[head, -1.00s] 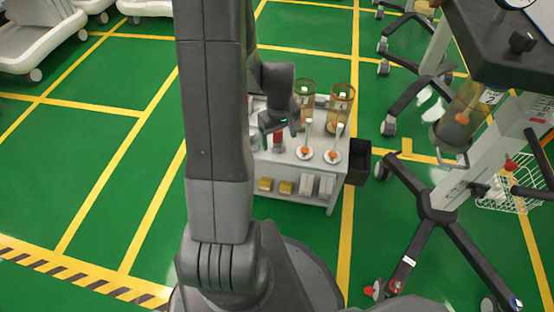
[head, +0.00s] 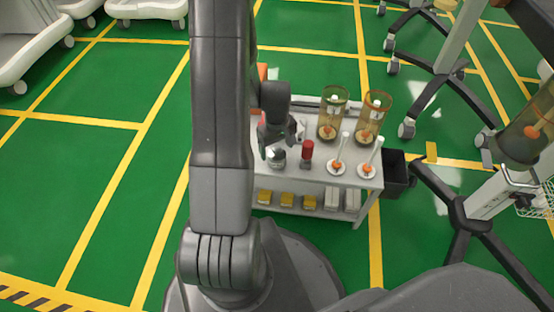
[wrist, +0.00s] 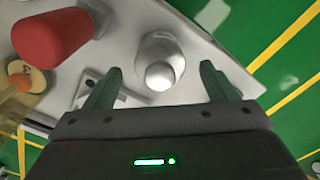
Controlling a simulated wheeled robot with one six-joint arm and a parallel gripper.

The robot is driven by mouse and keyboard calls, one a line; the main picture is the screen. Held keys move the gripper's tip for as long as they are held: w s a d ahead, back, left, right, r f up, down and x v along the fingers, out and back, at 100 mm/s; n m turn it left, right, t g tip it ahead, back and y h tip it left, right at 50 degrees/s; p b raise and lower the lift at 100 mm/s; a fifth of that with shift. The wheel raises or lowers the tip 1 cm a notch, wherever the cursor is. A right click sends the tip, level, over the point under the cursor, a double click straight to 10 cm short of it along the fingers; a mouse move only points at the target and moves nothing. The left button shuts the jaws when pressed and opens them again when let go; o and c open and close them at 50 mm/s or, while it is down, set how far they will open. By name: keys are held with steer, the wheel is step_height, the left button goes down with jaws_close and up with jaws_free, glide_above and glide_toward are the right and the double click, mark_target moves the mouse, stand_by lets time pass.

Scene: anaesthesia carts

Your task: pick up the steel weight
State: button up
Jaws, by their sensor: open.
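The steel weight (wrist: 162,58) is a shiny rounded silver piece with a knob, standing on the top of the white cart. In the head view the weight (head: 276,157) is near the cart's front left, just below my gripper (head: 282,140). In the wrist view my gripper (wrist: 161,72) is open, with one green-grey finger on each side of the weight in the picture. The knob points toward the camera. I cannot tell how far the fingertips are above it, and I see no contact.
A red-topped piece (head: 307,150) stands right of the weight. Green floor lies left.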

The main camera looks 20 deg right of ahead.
mark_target(277, 148)
step_height(277, 148, down, 3)
steer(key=shift+b, duration=0.35)
steer(key=shift+r, duration=0.1)
steer(key=shift+c, duration=0.2)
steer(key=shift+w, duration=0.1)
jaws_close()
